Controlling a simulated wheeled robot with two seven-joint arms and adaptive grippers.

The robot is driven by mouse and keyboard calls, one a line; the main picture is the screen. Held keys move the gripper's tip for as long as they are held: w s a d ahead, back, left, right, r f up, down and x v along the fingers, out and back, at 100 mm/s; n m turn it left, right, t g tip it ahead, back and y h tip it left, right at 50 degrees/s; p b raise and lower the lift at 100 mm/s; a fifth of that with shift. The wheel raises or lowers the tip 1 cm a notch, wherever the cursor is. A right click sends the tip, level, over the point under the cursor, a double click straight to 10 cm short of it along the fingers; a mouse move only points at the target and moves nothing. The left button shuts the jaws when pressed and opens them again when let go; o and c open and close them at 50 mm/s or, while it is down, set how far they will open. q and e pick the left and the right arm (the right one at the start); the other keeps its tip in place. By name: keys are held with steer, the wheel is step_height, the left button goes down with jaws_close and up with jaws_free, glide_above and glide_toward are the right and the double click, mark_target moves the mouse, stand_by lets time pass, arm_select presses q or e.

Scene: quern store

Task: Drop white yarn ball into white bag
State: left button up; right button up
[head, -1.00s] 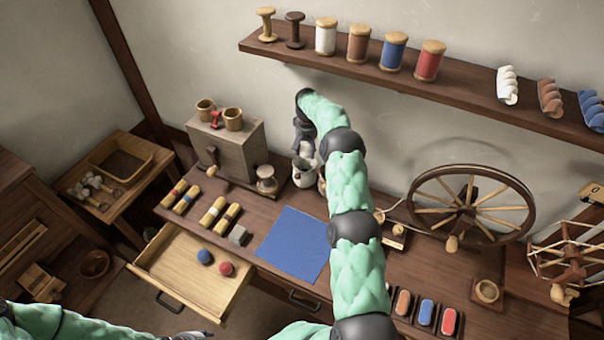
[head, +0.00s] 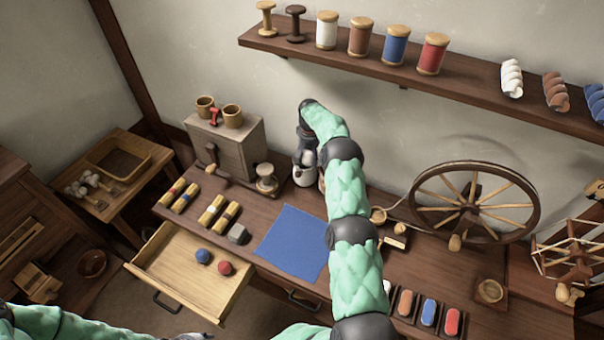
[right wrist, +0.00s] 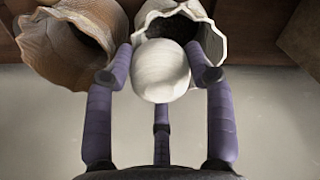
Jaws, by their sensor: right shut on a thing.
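The white yarn ball (right wrist: 160,72) is between the purple fingers of my right gripper (right wrist: 164,70), which is shut on it. The ball overlaps the open mouth of the white bag (right wrist: 216,32) in the right wrist view; the bag's inside looks dark. In the head view my right gripper (head: 307,143) points down just above the white bag (head: 304,178), at the back of the desk by the wall. The ball is hard to make out there. My left gripper (head: 192,337) barely shows at the bottom edge, and its fingers are not clear.
A brown bag (right wrist: 68,45) stands right beside the white one. A blue mat (head: 291,242) lies in front. The drawer (head: 165,270) is open with two balls.

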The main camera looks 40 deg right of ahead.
steer(key=o, duration=1.2)
steer(key=shift+o, duration=0.2)
steer(key=shift+r, duration=0.1)
step_height(320, 180, up, 12)
